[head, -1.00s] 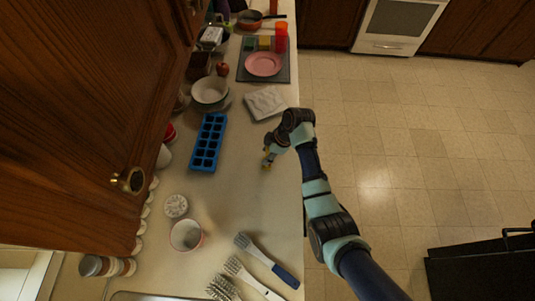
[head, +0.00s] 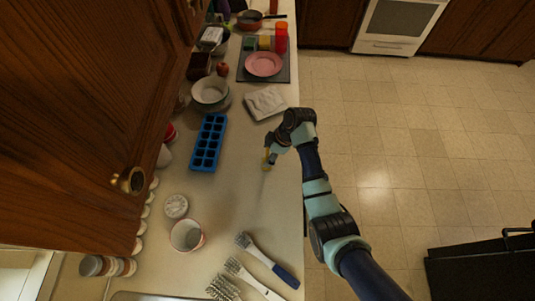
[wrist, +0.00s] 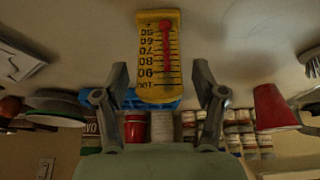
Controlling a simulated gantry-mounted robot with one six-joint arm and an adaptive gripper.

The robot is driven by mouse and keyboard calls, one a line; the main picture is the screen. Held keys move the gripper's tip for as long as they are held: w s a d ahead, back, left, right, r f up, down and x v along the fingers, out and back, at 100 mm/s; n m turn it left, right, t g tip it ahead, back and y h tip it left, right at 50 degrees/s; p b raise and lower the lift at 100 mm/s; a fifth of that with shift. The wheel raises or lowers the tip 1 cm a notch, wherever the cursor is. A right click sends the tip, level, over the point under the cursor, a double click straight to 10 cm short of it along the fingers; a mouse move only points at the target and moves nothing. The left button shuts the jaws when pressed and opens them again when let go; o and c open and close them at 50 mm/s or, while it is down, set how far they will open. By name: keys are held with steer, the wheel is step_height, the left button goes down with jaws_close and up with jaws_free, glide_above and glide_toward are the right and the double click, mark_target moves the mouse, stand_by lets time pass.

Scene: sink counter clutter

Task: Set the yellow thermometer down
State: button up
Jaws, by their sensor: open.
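The yellow thermometer (wrist: 159,48) has a red column and black numbers. In the wrist view it stands out between and beyond the fingertips, with a gap on each side. My gripper (wrist: 160,82) is open around its lower part, and neither finger touches it. In the head view my gripper (head: 269,157) is low over the right part of the counter, and a small yellow bit of the thermometer (head: 266,160) shows at the fingers. Whether its base touches the counter is hard to tell.
A blue ice tray (head: 208,142) lies to the left and a white patterned block (head: 265,103) lies behind. A white mug (head: 187,235), a round white item (head: 176,206) and several brushes (head: 268,260) are toward the front. The counter (head: 235,200) between is clear.

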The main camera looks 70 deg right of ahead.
steer(key=v, duration=1.1)
steer(key=shift+s, duration=0.1)
steer(key=w+a+r+m+t+h, duration=0.1)
steer(key=w+a+r+t, duration=0.15)
steer(key=w+a, duration=0.75)
steer(key=w+a+r+m+t+h, duration=0.15)
steer(key=w+a+r, duration=0.35)
steer(key=a, duration=0.9)
steer(key=a+r+t, duration=0.2)
steer(key=a+r, duration=0.2)
steer(key=a, duration=0.4)
steer(key=s+a+r+m+t+y, duration=0.1)
steer(key=a+r, duration=0.3)
steer(key=a, duration=0.5)
steer(key=shift+s+r+t, duration=0.25)
steer(key=shift+r+t, duration=0.15)
steer(key=shift+t, duration=0.4)
